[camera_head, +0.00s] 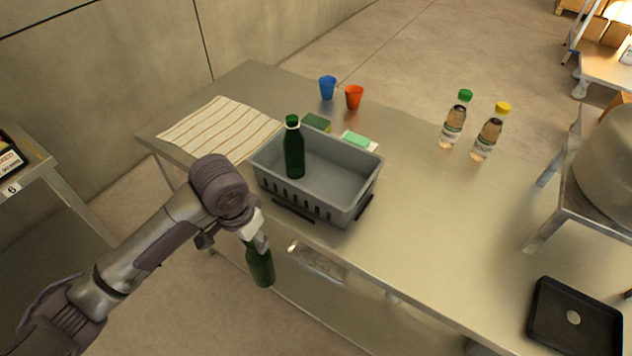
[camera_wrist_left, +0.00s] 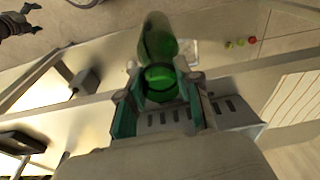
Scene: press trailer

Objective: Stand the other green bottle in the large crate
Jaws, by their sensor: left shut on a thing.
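My left gripper (camera_head: 260,242) is shut on a dark green bottle (camera_head: 261,268) and holds it off the table's front edge, near the crate's front left side. The bottle's upper part is hidden by the gripper; it also shows between the fingers in the left wrist view (camera_wrist_left: 158,45). The large grey crate (camera_head: 347,211) stands on the table just beyond, to the right of the gripper. Another green bottle (camera_head: 294,155) stands upright inside it at the left. A dark claw-like shape, perhaps my right gripper (camera_wrist_left: 18,20), shows at the left wrist view's top left corner.
Behind the crate lie a sponge (camera_head: 317,122) and a green-and-white item (camera_head: 358,140), with a blue cup (camera_head: 327,87) and an orange cup (camera_head: 354,97). A striped cloth (camera_head: 215,130) lies left. A black tray (camera_head: 560,325) lies front right.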

